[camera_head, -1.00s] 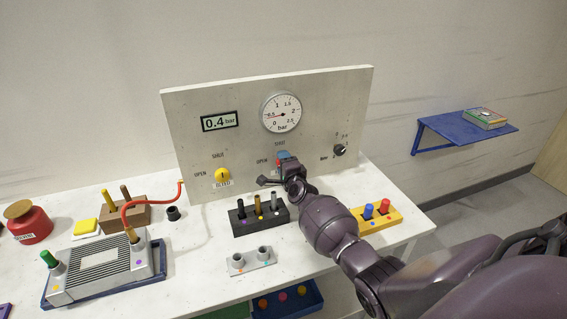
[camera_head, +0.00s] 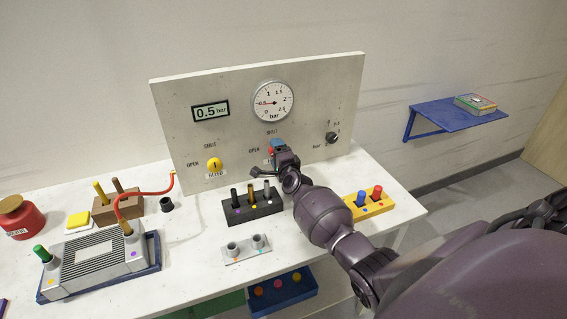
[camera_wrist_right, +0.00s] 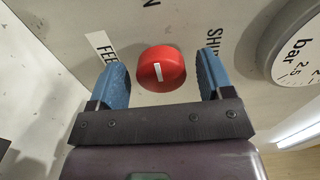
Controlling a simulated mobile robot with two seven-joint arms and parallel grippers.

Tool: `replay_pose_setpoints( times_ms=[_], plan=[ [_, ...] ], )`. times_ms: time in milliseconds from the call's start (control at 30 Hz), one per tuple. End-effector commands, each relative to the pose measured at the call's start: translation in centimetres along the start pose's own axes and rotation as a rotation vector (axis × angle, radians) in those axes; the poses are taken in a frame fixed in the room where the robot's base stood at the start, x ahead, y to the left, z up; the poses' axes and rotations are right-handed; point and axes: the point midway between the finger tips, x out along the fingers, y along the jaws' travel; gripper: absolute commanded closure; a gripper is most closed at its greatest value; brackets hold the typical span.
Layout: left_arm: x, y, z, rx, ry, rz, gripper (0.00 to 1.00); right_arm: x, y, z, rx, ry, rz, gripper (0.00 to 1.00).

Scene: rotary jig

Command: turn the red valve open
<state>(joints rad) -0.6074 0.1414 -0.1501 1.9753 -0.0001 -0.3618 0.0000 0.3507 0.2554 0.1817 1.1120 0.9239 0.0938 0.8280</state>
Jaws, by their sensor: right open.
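The red valve (camera_wrist_right: 161,68) is a round knob with a white line mark, set on the upright grey panel (camera_head: 330,85). In the right wrist view it sits between the two blue fingers of my right gripper (camera_wrist_right: 161,85), with a visible gap on each side. The gripper is open and close in front of the knob. In the head view my right gripper (camera_head: 275,150) is at the panel beside the OPEN and SHUT lettering and hides most of the valve. My left gripper is not in view.
The panel also carries a yellow knob (camera_head: 214,164), a black knob (camera_head: 332,138), a round gauge (camera_head: 273,101) and a display (camera_head: 210,111) reading 0.5 bar. A dark block with pegs (camera_head: 252,207) and a yellow block (camera_head: 369,205) stand on the table below.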

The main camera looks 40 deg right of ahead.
Motion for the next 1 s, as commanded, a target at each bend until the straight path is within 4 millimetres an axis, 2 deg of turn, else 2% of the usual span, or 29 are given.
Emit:
replay_pose_setpoints(
  times_ms=[233,533,733,1000],
  plan=[
    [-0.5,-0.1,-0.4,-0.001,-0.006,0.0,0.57,-3.9,0.0,0.0,0.002,0.001,0.001,0.26],
    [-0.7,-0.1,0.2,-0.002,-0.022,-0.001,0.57,-8.2,0.0,0.0,-0.001,0.001,0.0,0.26],
    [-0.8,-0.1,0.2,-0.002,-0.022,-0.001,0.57,-9.6,0.0,0.0,-0.001,0.001,0.0,0.26],
    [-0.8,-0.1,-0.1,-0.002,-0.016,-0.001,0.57,-9.7,0.0,0.0,-0.001,0.001,0.0,0.26]
  ],
)
